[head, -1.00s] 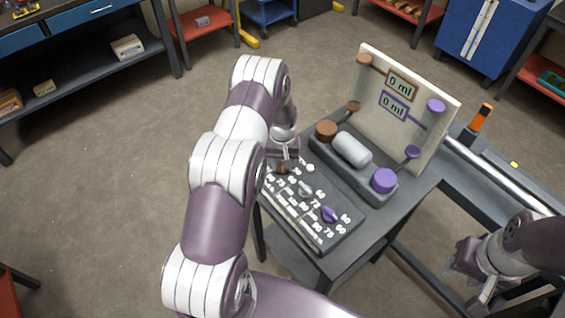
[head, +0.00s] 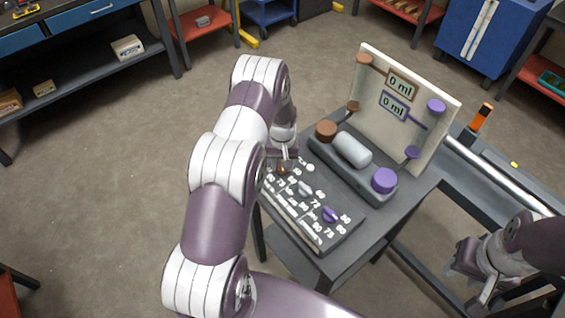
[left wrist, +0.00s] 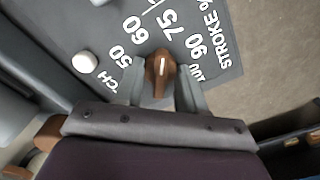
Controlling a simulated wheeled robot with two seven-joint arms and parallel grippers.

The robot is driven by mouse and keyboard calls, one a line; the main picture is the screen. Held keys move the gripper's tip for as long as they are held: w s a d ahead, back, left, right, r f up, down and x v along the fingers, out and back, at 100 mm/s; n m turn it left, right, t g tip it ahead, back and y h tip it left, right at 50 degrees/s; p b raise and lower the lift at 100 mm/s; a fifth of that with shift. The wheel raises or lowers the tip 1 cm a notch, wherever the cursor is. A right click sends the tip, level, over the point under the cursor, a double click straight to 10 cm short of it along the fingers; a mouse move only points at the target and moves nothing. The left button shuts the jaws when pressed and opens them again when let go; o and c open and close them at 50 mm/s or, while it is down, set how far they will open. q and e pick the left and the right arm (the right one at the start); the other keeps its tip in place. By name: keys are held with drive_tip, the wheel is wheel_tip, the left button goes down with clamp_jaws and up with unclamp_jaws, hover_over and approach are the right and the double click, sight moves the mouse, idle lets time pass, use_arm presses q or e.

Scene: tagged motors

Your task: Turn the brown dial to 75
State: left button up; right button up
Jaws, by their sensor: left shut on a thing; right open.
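The brown dial (left wrist: 158,76) sits on the dark panel (left wrist: 88,20) in the left wrist view, between numbers 50, 60, 75, 90 and 100. Its white mark points up the picture, roughly at 75. My left gripper (left wrist: 161,86) is shut on the dial, one finger on each side. In the head view the dial (head: 283,169) is small and partly hidden under my left gripper (head: 284,160). My right gripper (head: 468,284) is open and empty at the lower right, away from the panel.
A grey dial (head: 305,187) and a purple dial (head: 330,214) share the panel, with a white button (head: 310,168) near the brown dial. Behind stand a grey cylinder (head: 352,149) and an upright board (head: 425,92) with two "0 ml" displays. A screwdriver-like orange-handled tool (head: 482,118) stands at right.

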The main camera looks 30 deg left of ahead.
use_arm(q)
drive_tip(key=shift+s, duration=0.1)
drive_tip(key=o, duration=1.1)
drive_tip(key=shift+c, duration=0.2)
drive_tip(key=shift+d, duration=0.1)
drive_tip(key=shift+r, duration=0.1)
drive_tip(key=shift+r, duration=0.1)
wheel_tip(320, 180, up, 12)
drive_tip(key=b, duration=0.3)
drive_tip(key=shift+r, duration=0.2)
